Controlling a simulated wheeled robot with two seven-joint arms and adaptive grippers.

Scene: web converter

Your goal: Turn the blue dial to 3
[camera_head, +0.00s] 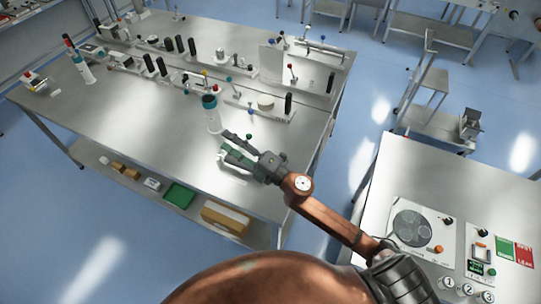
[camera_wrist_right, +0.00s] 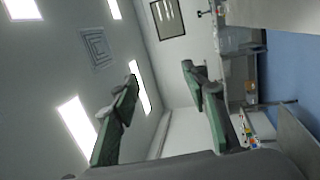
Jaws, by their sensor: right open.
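I cannot make out a blue dial for certain in either view. At the lower right of the head view, a white panel (camera_head: 435,212) carries a grey disc (camera_head: 411,229), an orange knob and a black knob. Round plates numbered 1, 2 and 3 (camera_head: 487,296) lie along the table's front. My right gripper (camera_head: 226,145) is open and empty above the left steel table, beside a white bottle with a teal cap (camera_head: 211,113), far from the panel. In the wrist view its green fingers (camera_wrist_right: 160,78) are spread, with ceiling and wall between them. My left gripper is out of view.
The left steel table (camera_head: 130,120) holds several small fixtures with black handles along its back. A shelf below holds a green tray (camera_head: 179,195) and a cardboard box (camera_head: 225,217). Blue floor lies between the two tables. My right arm crosses this gap.

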